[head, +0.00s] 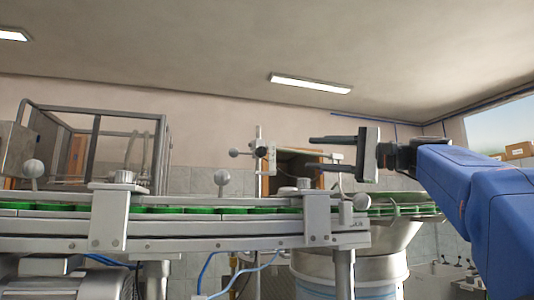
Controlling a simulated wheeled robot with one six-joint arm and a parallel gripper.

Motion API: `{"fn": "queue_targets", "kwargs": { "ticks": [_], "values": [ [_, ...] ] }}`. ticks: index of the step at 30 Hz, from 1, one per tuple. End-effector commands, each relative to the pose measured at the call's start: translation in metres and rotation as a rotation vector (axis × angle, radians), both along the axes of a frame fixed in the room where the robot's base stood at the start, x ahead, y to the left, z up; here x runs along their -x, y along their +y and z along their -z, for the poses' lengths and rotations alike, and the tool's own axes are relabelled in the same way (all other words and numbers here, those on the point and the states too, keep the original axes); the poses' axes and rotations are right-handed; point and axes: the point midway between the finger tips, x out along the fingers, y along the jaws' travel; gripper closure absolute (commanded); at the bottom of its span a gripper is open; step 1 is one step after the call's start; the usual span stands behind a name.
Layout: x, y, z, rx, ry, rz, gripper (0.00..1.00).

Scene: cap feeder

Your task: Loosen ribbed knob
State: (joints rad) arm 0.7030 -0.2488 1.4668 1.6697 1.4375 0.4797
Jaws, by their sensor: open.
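Two short grey knobs with upright sides stand on top of the conveyor's guide brackets, one knob (123,177) at left and another knob (303,183) near the right end. Their ribbing is too small to make out, and I cannot tell which is the task's ribbed knob. My gripper (315,154) reaches in from the right with its dark fingers pointing left. It is open, with nothing between the fingers. It appears above and slightly right of the right-hand knob in the picture, apart from it. The depth between them is unclear.
A conveyor (190,228) carries a row of green caps (200,210). A sensor post (259,150) stands behind the right knob. A feeder bowl (395,235) is at right, and a metal frame (95,110) at back left.

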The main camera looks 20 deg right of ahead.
Motion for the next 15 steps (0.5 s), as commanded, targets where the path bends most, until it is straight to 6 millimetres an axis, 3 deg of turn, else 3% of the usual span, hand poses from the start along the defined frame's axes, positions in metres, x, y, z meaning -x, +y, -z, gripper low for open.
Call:
{"fn": "queue_targets", "kwargs": {
  "ticks": [15],
  "values": [
    [-0.040,0.041,-0.008,0.001,0.000,-0.004,0.55]
  ]
}}
